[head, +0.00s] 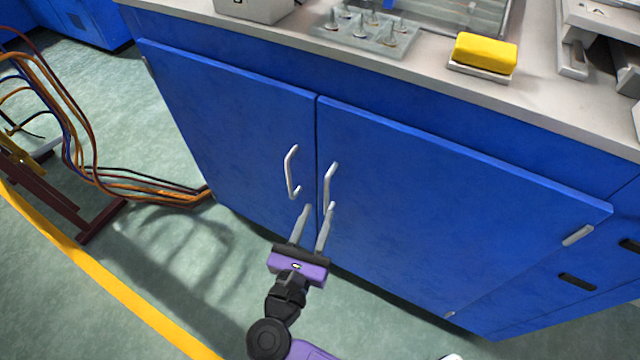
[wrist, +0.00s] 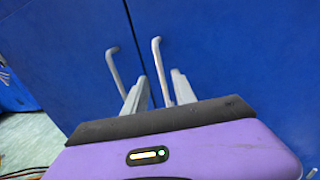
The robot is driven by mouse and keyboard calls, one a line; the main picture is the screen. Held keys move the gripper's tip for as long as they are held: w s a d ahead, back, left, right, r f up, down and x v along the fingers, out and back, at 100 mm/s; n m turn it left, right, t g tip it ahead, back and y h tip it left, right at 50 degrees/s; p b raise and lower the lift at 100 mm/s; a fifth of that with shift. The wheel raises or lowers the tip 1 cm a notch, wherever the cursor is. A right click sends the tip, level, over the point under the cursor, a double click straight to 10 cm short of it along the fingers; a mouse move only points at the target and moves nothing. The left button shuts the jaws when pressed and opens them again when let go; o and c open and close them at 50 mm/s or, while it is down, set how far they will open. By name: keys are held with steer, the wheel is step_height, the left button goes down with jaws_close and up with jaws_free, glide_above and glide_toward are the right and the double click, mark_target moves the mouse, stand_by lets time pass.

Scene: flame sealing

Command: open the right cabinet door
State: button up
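The right cabinet door (head: 450,210) is blue and closed, flush beside the left door (head: 230,120). Its silver bar handle (head: 328,182) stands near the seam; the left door's handle (head: 290,172) is just left of it. My gripper (head: 318,208) is open, its two grey fingers pointing up at the handles' lower ends. In the wrist view, the right handle (wrist: 160,68) appears between the fingers (wrist: 158,85), and the left handle (wrist: 112,65) lies outside the left finger. I cannot tell whether the fingers reach around the right handle or touch it.
The counter (head: 420,75) above holds a yellow sponge (head: 485,52) and a tray of small pointed pieces (head: 362,38). Orange and black cables (head: 150,190) run along the floor at left. The floor (head: 390,320) before the right door looks clear.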

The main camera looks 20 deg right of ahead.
mark_target(326, 192)
steer(key=shift+x, duration=3.95)
jaws_close()
